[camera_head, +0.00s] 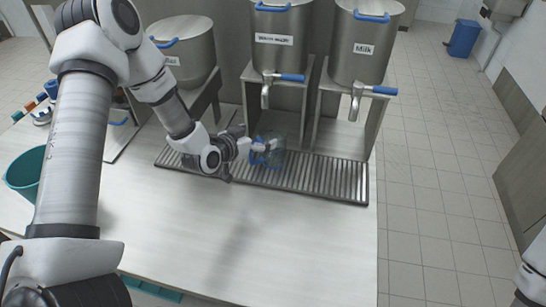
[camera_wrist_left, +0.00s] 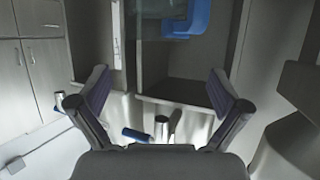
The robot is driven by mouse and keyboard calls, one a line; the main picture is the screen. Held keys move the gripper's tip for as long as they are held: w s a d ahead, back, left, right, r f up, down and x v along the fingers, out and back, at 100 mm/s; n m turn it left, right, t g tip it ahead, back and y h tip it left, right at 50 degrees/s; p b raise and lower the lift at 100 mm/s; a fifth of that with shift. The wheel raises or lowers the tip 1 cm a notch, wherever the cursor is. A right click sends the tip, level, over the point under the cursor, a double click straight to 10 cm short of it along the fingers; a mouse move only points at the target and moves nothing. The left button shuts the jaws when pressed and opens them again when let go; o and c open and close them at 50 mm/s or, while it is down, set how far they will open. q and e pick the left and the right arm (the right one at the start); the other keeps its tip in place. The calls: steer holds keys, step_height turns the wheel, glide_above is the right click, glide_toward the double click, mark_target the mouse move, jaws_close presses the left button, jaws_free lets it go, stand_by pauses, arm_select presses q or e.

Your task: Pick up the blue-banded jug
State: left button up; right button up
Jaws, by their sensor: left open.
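The blue-banded jug (camera_head: 277,153) is clear with blue parts and stands on the slatted drip tray (camera_head: 310,184) in the head view. My left gripper (camera_head: 262,146) is at the jug's left side and partly overlaps it in the picture. In the left wrist view its two fingers (camera_wrist_left: 160,92) are spread wide with nothing between the tips. The jug's blue handle (camera_wrist_left: 197,18) shows at the top of that view, beyond the fingers. Whether a finger touches the jug cannot be told. My right gripper is out of view.
Several metal dispensers stand behind the tray; one is the Milk dispenser (camera_head: 366,48). Taps with blue levers, such as the middle tap (camera_head: 266,92), hang above the tray. A teal bin (camera_head: 24,172) stands at the left. The counter's front (camera_head: 250,250) is clear.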

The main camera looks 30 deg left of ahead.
mark_target(272, 134)
arm_select(q)
steer(key=x, duration=0.1)
steer(key=p+x, duration=0.1)
steer(key=x, duration=0.1)
steer(key=shift+w+d+f+p, duration=0.1)
steer(key=shift+w+f+p, duration=0.05)
steer(key=shift+f+p, duration=0.15)
steer(key=p+x, duration=0.1)
steer(key=x, duration=0.3)
steer(key=shift+d+f+p, duration=0.15)
steer(key=shift+f+p, duration=0.1)
steer(key=shift+p, duration=0.05)
steer(key=shift+w+f, duration=0.15)
steer(key=shift+w, duration=0.1)
steer(key=shift+s, duration=0.15)
steer(key=shift+c, duration=1.1)
steer(key=c, duration=1.4)
steer(key=shift+o, duration=0.2)
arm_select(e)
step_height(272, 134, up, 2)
